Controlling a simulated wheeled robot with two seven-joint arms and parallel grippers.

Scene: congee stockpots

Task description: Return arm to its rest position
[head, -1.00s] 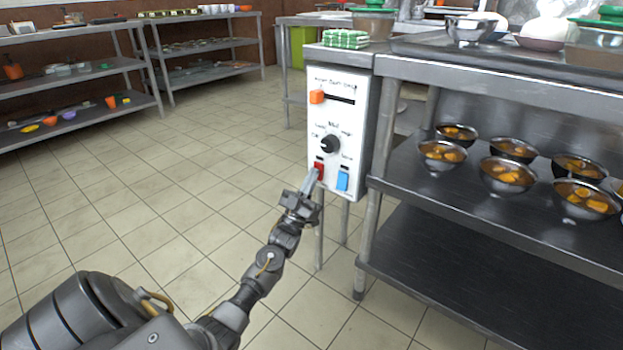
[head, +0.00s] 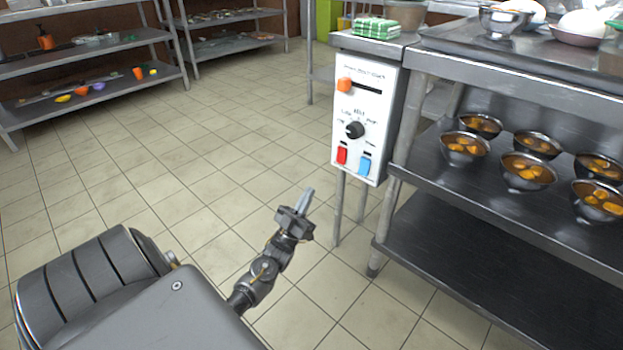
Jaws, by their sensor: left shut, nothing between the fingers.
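My left gripper (head: 307,198) is shut and empty. It hangs in free air over the tiled floor, in front of and below the white control panel (head: 362,118), apart from it. The panel has an orange slider (head: 344,85), a black knob (head: 354,130), a red switch (head: 341,155) and a blue switch (head: 364,165). My right gripper is not in view.
A steel table (head: 450,68) stands at the right, with several bowls of orange food (head: 528,172) on its middle shelf. A folded green checked cloth (head: 376,28) lies above the panel. Steel shelves (head: 95,66) stand at the back left. The floor between is clear.

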